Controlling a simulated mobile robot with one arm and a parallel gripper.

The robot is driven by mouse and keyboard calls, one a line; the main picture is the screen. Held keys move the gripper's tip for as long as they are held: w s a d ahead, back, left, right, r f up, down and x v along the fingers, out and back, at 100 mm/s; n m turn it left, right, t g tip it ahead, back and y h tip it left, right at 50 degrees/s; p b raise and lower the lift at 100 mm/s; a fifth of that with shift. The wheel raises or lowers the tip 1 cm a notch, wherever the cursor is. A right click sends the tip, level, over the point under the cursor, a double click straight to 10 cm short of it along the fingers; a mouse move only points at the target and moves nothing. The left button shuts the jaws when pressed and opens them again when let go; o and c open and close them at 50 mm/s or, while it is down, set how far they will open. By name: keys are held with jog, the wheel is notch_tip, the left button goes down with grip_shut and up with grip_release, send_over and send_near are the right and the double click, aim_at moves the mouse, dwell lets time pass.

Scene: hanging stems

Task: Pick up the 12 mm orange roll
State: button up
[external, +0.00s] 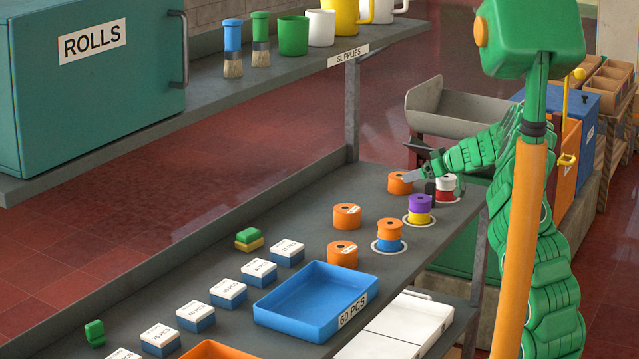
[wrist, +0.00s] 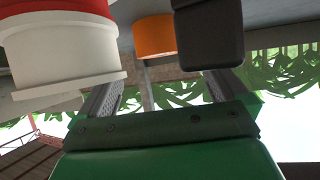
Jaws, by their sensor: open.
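Several orange rolls lie on the grey bench. One orange roll (external: 400,183) is at the far end, beside my gripper (external: 413,177). Two more, a middle roll (external: 346,216) and a nearer roll (external: 342,254), lie alone, and another orange roll (external: 389,226) sits on a blue one. Their labels are too small to read, so I cannot tell which is 12 mm. In the wrist view an orange roll (wrist: 155,37) is ahead, between the lines of my open, empty gripper (wrist: 163,88). Its fingertips are partly hidden there.
A red-and-white stack (external: 446,187) stands close to the right of my gripper and fills the wrist view's upper left (wrist: 60,50). A dark block (wrist: 207,30) is at its top. A purple-and-yellow stack (external: 419,209) and blue tray (external: 311,298) are nearer on the bench.

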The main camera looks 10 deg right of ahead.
aim_at(401, 183)
jog(key=shift+x, duration=2.85)
jog(key=shift+w+r, duration=0.1)
jog(key=shift+r, duration=0.05)
jog(key=c, duration=1.1)
